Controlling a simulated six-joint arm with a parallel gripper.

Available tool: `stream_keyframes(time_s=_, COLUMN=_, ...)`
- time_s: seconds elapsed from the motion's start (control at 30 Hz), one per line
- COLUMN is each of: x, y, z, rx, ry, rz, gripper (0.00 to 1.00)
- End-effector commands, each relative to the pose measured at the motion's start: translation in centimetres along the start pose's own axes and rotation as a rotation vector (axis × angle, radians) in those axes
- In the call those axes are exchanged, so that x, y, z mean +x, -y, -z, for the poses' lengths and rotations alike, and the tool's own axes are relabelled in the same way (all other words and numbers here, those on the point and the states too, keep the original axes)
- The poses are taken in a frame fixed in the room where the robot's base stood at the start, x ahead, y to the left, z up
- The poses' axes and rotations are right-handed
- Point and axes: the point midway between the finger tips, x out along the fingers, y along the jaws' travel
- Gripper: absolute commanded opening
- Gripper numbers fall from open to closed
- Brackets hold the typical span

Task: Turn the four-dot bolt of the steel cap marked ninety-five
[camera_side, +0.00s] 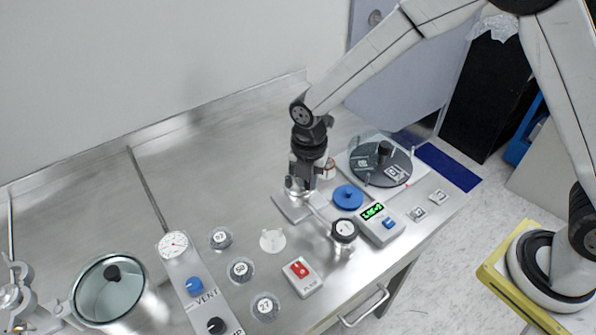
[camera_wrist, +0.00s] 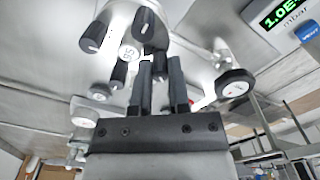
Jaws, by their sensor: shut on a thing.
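The steel cap (camera_wrist: 128,50) with a round white label that seems to read 95 sits among several black bolt knobs in the wrist view. One knob (camera_wrist: 93,37) stands at its upper left, one (camera_wrist: 150,28) at its upper right and one (camera_wrist: 118,75) below it. My gripper (camera_wrist: 160,66) points at the cap's right side and is shut on a dark bolt knob that is mostly hidden between the fingers. I cannot read the dots on the knobs. In the side view my gripper (camera_side: 303,182) is upright over the steel fitting, and the cap is hidden.
A black-knobbed valve (camera_side: 344,231) and a blue disc (camera_side: 348,197) stand close by. A gauge box (camera_side: 380,223) with a green display is to the right. Loose caps marked 92, 58 and 27 (camera_side: 265,306) lie front left. A glass-lidded pot (camera_side: 108,290) is far left.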

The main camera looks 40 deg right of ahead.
Motion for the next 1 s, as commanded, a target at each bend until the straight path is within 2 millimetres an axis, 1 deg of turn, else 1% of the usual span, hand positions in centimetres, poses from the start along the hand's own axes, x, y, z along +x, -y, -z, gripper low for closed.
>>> stream_keyframes(time_s=0.23, x=0.0, y=0.0, z=0.0, rx=0.002, ry=0.000, rz=0.000, gripper=0.00)
stream_keyframes(time_s=0.27, x=0.0, y=0.0, z=0.0, rx=0.002, ry=0.000, rz=0.000, gripper=0.24)
stream_keyframes(time_s=0.3, x=0.0, y=0.0, z=0.0, rx=0.001, ry=0.000, rz=0.000, gripper=0.37)
stream_keyframes(time_s=0.37, x=0.0, y=0.0, z=0.0, rx=0.001, ry=0.000, rz=0.000, gripper=0.56)
stream_keyframes(time_s=0.77, x=-0.2, y=0.0, z=0.0, rx=0.000, ry=0.000, rz=0.000, gripper=0.56)
stream_keyframes(time_s=0.87, x=-0.7, y=0.0, z=0.0, rx=0.000, ry=0.000, rz=-0.001, gripper=0.56)
stream_keyframes(time_s=1.0, x=-1.8, y=-0.1, z=0.0, rx=0.000, ry=0.001, rz=-0.003, gripper=0.56)
